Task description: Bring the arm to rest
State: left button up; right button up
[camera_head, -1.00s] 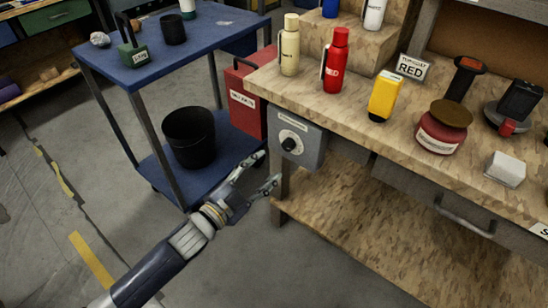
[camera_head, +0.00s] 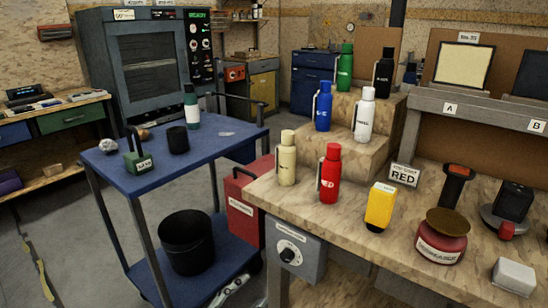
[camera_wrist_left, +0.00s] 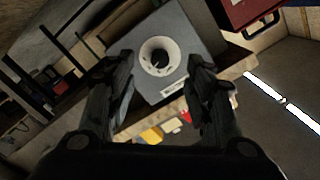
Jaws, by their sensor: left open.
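My left gripper (camera_head: 246,288) shows only at the bottom edge of the head view, its fingertips between the blue cart and the workbench; the rest of the arm is out of frame. In the left wrist view the left gripper (camera_wrist_left: 160,75) is open and empty, its two fingers apart. Between and beyond them is a grey box with a round dial (camera_wrist_left: 160,57), which also shows in the head view as a grey dial box (camera_head: 295,255) on the workbench front. No contact is visible. My right gripper is in neither view.
A wooden workbench (camera_head: 330,225) carries a red bottle (camera_head: 330,175), a cream bottle (camera_head: 287,160), a yellow item (camera_head: 381,207) and a red tin (camera_head: 441,240). A blue cart (camera_head: 150,185) holds a black bin (camera_head: 187,243). A red case (camera_head: 243,213) stands beside the bench.

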pick_arm(q)
jog(key=s+a+f+n+g+y, duration=0.3)
jog(key=s+a+f, duration=0.15)
jog(key=f, duration=0.55)
jog(key=s+a+f+n+g+y, duration=0.25)
jog(key=s+f+n, duration=0.2)
jog(key=f, duration=0.55)
jog(key=s+a+f+n+g+y, duration=0.25)
jog(key=s+a+f, duration=0.2)
jog(key=f, duration=0.45)
jog(key=s+a+f+g+p, duration=0.1)
jog(key=s+p, duration=0.4)
jog(key=s, duration=0.5)
jog(key=s+a+f+n+g+y+p, duration=0.1)
jog(key=s+f+p, duration=0.3)
jog(key=s, duration=0.6)
jog(key=s+a+f+n+g+p, duration=0.1)
jog(key=s+a+f+g+p, duration=0.1)
jog(key=s+p, duration=0.5)
jog(key=s+f+g, duration=0.1)
jog(key=s, duration=0.2)
jog(key=shift+s+f+g, duration=0.15)
jog(key=shift+g, duration=0.15)
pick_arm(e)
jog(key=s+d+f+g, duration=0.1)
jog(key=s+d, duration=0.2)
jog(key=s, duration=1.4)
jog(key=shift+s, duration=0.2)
